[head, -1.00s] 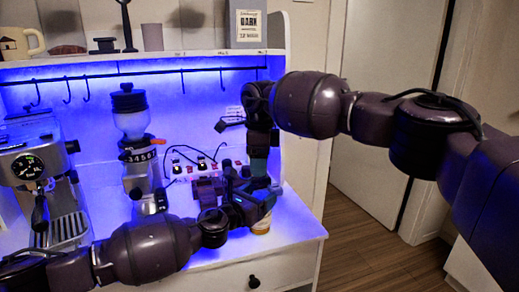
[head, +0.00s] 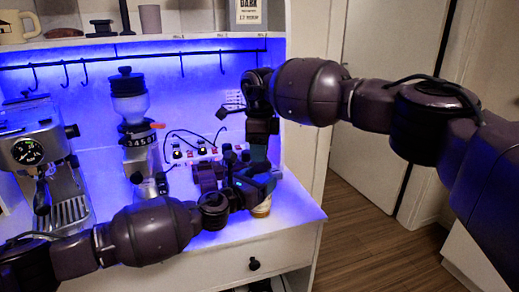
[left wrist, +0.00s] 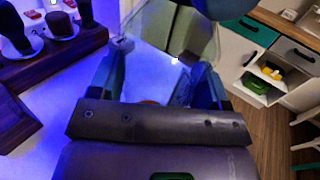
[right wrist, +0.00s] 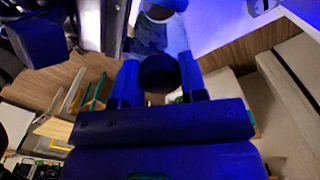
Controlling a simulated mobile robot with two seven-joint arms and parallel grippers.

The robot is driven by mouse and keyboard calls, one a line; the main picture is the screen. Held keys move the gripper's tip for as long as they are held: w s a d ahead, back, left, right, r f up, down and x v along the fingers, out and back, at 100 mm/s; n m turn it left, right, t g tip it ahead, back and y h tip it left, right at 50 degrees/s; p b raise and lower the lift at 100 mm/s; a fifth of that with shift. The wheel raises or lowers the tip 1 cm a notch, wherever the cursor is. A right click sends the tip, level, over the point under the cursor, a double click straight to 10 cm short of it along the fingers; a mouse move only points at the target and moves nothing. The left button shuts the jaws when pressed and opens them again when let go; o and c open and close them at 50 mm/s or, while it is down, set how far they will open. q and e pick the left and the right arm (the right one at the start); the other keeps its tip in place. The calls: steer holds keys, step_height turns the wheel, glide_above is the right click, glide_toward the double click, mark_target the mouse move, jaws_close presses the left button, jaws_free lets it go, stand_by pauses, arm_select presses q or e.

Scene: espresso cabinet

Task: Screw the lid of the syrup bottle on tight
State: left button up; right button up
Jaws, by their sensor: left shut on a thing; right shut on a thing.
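The syrup bottle (head: 262,210) stands near the right end of the lit cabinet top in the head view; only its pale and amber lower part shows below the grippers. My left gripper (head: 256,187) comes in from the left and is shut on the bottle, low over the counter. My right gripper (head: 259,162) points down from above it. In the right wrist view a dark round lid (right wrist: 158,74) sits between the fingers of my right gripper (right wrist: 160,80), which is shut on it. The join between lid and bottle is hidden, so its tightness cannot be told.
An espresso machine (head: 40,165) stands at the left, with a grinder (head: 135,130) beside it. A power strip with cables (head: 195,152) lies behind the grippers. A hook rail (head: 150,60) runs along the back. The cabinet top ends just right of the bottle.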

steer(key=m, duration=0.9)
steer(key=o, duration=1)
steer(key=shift+r, duration=2.25)
